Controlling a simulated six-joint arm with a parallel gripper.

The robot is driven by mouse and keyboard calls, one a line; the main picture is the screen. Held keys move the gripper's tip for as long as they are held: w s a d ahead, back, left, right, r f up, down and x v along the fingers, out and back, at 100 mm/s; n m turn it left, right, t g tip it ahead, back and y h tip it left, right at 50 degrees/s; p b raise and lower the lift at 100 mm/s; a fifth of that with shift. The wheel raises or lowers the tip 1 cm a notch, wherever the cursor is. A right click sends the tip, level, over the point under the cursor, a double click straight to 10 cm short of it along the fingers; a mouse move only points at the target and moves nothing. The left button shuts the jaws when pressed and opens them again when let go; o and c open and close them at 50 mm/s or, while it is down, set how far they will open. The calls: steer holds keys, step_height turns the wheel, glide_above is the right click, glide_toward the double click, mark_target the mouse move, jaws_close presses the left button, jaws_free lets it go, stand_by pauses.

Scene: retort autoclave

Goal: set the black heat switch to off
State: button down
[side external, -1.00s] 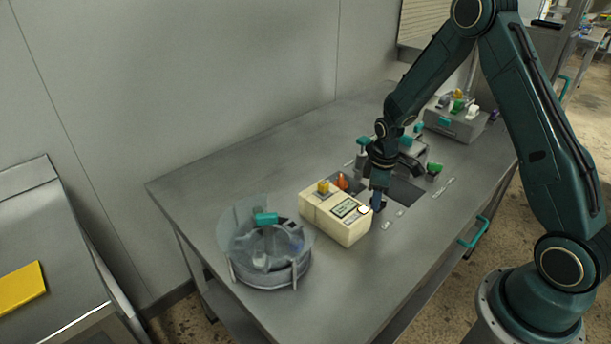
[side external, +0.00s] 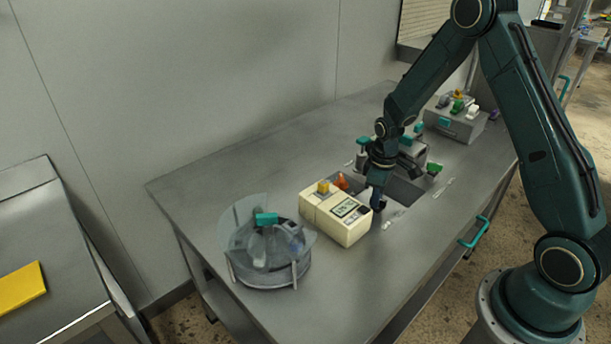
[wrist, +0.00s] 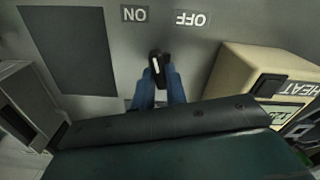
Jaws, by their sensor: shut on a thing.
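The black heat switch (wrist: 159,66) is a small lever with a white stripe, in the upper middle of the wrist view. It stands between the ON label (wrist: 134,13) and the OFF label (wrist: 192,18), which both appear upside down. The blue fingers of my gripper (wrist: 160,80) are shut on the lever from both sides. In the side external view my gripper (side external: 377,203) points down at the panel, just right of the cream box, and the lever is mostly hidden there.
The cream box (side external: 337,217) stands close beside my gripper; its HEAT label (wrist: 300,90) and a dark window (wrist: 268,85) show in the wrist view. A round drum with clear guards (side external: 265,255) is at the left. A grey box (side external: 455,122) stands at the back right.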

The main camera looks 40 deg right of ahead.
steer(key=m, duration=0.9)
steer(key=shift+d, duration=0.15)
stand_by(0.4)
steer(key=c, duration=1.4)
jaws_free()
steer(key=shift+c, duration=0.2)
steer(key=shift+r, duration=0.15)
step_height(320, 180, up, 14)
steer(key=shift+f, duration=0.2)
